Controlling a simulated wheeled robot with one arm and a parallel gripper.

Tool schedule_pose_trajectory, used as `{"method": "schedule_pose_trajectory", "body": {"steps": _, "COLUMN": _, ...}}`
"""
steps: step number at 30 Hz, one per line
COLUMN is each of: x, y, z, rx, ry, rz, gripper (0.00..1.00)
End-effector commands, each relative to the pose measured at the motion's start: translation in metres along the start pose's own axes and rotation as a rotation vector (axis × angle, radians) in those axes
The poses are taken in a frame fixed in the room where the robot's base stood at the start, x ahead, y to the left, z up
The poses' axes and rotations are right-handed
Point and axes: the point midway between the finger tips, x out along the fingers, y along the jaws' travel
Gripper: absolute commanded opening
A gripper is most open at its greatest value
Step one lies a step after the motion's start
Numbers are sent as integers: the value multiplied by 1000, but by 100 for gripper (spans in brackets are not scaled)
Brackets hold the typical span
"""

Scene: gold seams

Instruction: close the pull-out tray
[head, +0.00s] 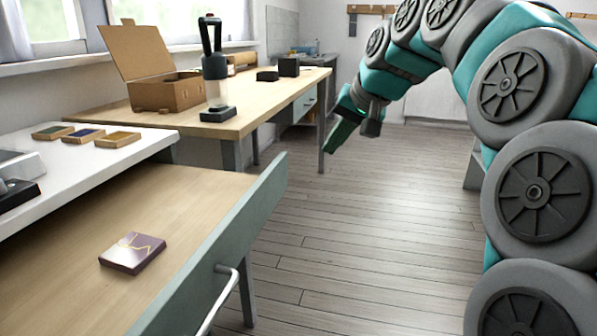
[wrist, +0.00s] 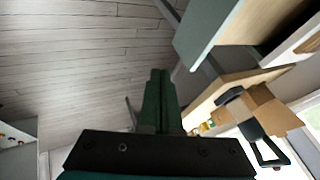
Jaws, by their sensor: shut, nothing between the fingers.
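The pull-out tray (head: 200,195) is out from under the white worktop at the lower left of the head view. It has a wooden floor, a grey-green front panel and a metal bar handle (head: 222,297). A purple tile with gold seams (head: 132,252) lies flat in it. A grey-green panel, apparently the tray's front (wrist: 215,28), shows at the upper right of the wrist view. My gripper (head: 338,138) is in the air over the floor, beyond and right of the tray, touching nothing. Its dark green fingers (wrist: 160,82) are shut together and empty.
Several small tiles (head: 85,136) lie on the white worktop (head: 60,180). Behind is a wooden desk (head: 240,118) with an open cardboard box (head: 165,90) and a dark device with a clear lower part (head: 215,75). The plank floor (head: 370,220) right of the tray is clear.

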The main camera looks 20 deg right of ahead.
Motion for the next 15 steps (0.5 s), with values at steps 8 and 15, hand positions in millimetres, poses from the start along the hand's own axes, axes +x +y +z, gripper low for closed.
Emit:
{"method": "schedule_pose_trajectory", "body": {"steps": 8, "x": 15, "y": 1, "z": -2, "rx": 3, "ry": 4, "rz": -1, "gripper": 0}}
{"method": "schedule_pose_trajectory", "body": {"steps": 15, "x": 54, "y": 1, "z": -1, "rx": 3, "ry": 1, "rz": -1, "gripper": 0}}
